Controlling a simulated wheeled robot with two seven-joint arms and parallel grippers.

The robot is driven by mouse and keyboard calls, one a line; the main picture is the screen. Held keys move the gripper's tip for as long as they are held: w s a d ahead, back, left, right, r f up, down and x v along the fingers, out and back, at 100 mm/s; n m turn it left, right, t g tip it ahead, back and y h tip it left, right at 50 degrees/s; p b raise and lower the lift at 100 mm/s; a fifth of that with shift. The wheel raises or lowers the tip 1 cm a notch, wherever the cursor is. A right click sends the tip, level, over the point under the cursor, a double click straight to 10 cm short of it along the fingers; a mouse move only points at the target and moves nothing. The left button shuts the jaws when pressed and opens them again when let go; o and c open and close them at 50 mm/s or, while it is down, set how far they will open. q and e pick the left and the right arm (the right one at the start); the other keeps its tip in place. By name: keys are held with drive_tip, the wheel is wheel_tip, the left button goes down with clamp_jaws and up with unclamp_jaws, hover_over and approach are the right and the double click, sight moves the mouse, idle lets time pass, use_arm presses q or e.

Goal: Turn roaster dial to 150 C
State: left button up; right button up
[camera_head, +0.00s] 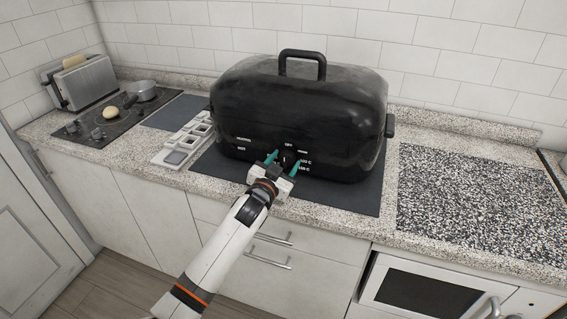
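The roaster (300,110) is a large black covered pan with a handle on top, standing on a dark mat. Its dial (287,158) is on the lower front, dark, with white markings around it: "OFF" above and temperature marks in C to the right. My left gripper (282,164) is in front of the dial, its two teal fingers apart, one on each side of the dial. I cannot tell whether the fingers touch it. The fingers and gripper body partly hide the dial and nearby marks, so its exact setting is unclear. My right gripper is not in view.
A pale sectioned tray (183,143) lies left of the roaster. Further left are a cooktop (100,128) with a small pot (141,90) and a toaster (84,81). A speckled board (480,205) lies on the right. An oven (420,290) is below the counter.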

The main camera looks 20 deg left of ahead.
use_arm(q)
drive_tip(key=c, duration=0.8)
